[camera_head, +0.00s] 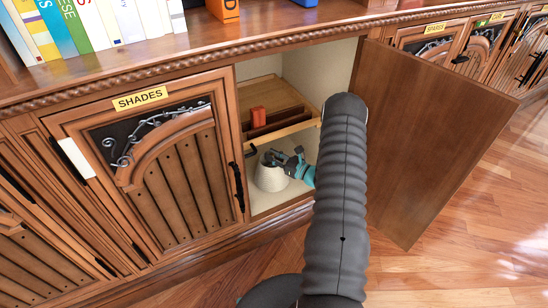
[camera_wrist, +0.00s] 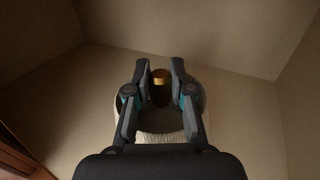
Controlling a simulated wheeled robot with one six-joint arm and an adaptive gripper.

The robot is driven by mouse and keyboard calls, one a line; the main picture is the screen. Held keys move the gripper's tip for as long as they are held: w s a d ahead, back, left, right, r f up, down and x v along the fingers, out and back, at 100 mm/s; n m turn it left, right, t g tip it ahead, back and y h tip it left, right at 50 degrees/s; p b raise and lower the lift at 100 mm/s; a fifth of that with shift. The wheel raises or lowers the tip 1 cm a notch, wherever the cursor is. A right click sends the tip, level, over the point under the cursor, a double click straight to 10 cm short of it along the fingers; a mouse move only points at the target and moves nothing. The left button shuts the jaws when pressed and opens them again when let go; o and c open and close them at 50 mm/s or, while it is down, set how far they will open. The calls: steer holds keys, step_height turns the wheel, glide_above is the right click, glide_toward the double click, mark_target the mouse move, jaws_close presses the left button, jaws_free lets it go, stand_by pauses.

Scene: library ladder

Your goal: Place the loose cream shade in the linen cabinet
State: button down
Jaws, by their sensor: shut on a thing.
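The cream shade (camera_head: 268,178) is a ribbed, tapered piece in the lower compartment of an open cabinet (camera_head: 318,62). It looks upright, at or close to the compartment floor; contact is unclear. My gripper (camera_head: 279,157) reaches in from the right and is shut on the shade near its top. In the wrist view my gripper (camera_wrist: 161,72) has a finger on each side of the shade (camera_wrist: 170,138), partly hidden by the gripper. A dark cylinder with a gold top (camera_wrist: 160,78) shows between the fingers. No label shows on the open cabinet.
A shelf (camera_head: 290,128) with reddish items (camera_head: 258,116) lies above the shade. The open door (camera_head: 430,130) swings out on the right, beside my arm. A closed door with a SHADES label (camera_head: 140,99) is on the left. Books (camera_head: 90,25) stand on top.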

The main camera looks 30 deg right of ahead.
steer(key=shift+f, duration=0.4)
steer(key=shift+f, duration=0.1)
steer(key=c, duration=1)
jaws_free()
steer(key=shift+r, duration=0.2)
steer(key=v, duration=1.2)
